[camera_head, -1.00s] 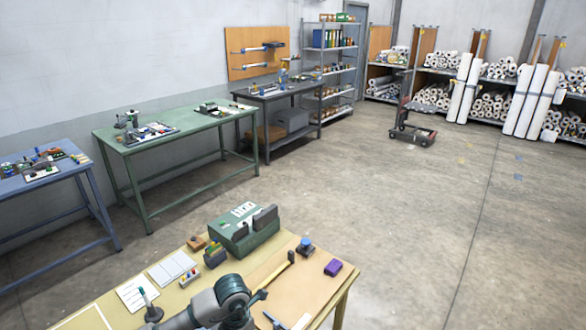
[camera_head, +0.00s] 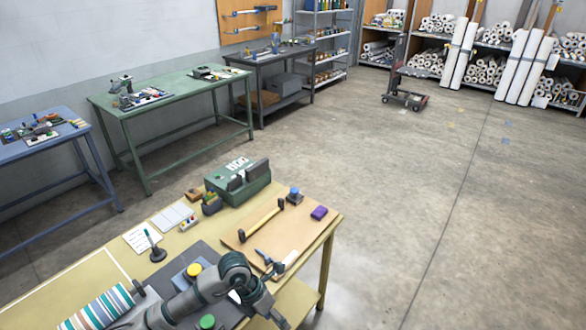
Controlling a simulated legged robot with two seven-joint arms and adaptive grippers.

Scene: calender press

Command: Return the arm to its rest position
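My grey and dark-green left arm comes in at the bottom left and bends over the near side of the yellow-topped workbench (camera_head: 72,285). Its end points down to the right, where my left gripper (camera_head: 280,318) shows small near the bottom edge, by the bench's front right side. I cannot tell whether its fingers are apart, and I see nothing clearly held. The arm hides part of a dark grey mat (camera_head: 212,250) on the bench. My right arm and gripper are out of view.
Near the arm are a yellow-capped item (camera_head: 194,270), a green knob (camera_head: 207,321), a striped roll (camera_head: 95,308) and an upright tool (camera_head: 155,246). A hammer (camera_head: 262,220), a purple block (camera_head: 319,213) and a green box (camera_head: 238,184) lie farther back. Open floor (camera_head: 420,220) lies right.

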